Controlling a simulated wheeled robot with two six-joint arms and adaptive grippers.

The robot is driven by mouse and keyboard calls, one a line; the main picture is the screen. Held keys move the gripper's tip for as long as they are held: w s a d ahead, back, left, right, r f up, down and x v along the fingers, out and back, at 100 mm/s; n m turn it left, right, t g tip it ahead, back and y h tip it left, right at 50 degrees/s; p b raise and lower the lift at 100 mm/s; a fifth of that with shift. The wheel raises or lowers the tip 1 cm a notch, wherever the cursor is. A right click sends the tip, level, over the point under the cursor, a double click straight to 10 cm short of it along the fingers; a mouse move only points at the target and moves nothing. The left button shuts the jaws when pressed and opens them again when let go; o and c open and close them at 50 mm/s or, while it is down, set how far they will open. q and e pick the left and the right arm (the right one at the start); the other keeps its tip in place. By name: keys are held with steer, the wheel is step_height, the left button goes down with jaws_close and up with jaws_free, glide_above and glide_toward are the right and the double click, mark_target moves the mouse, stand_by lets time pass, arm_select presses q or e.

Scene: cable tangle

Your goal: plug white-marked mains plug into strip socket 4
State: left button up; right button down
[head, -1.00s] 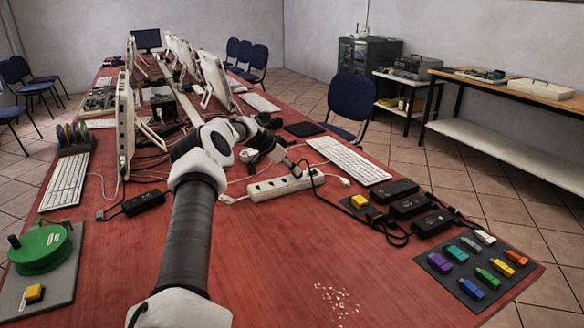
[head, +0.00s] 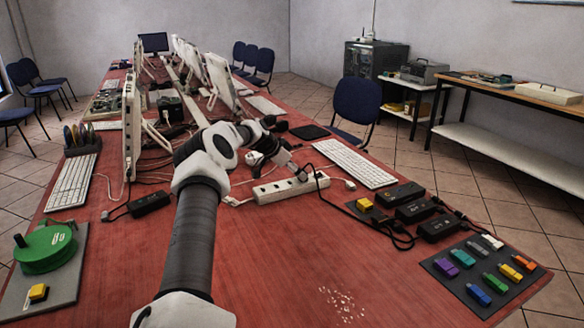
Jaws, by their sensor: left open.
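The white power strip (head: 291,188) lies across the middle of the red table, tilted up to the right. My left gripper (head: 299,175) is open, pointing down just above the strip's right half; its fingertips are small and partly hidden by my arm. A black cable reaches the strip's right end. A small white plug-like end (head: 349,185) lies on the table just right of the strip, and another pale connector (head: 232,201) lies by its left end. I cannot tell which plug bears the white mark, nor read the socket numbers. My right gripper is out of view.
Black power adapters (head: 413,209) with tangled cables lie right of the strip, beside a white keyboard (head: 354,163). A grey mat (head: 450,285) with coloured connectors is at front right, a green reel (head: 45,248) at front left. Monitors stand behind.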

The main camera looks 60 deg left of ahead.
arm_select(q)
steer(key=v, duration=0.7)
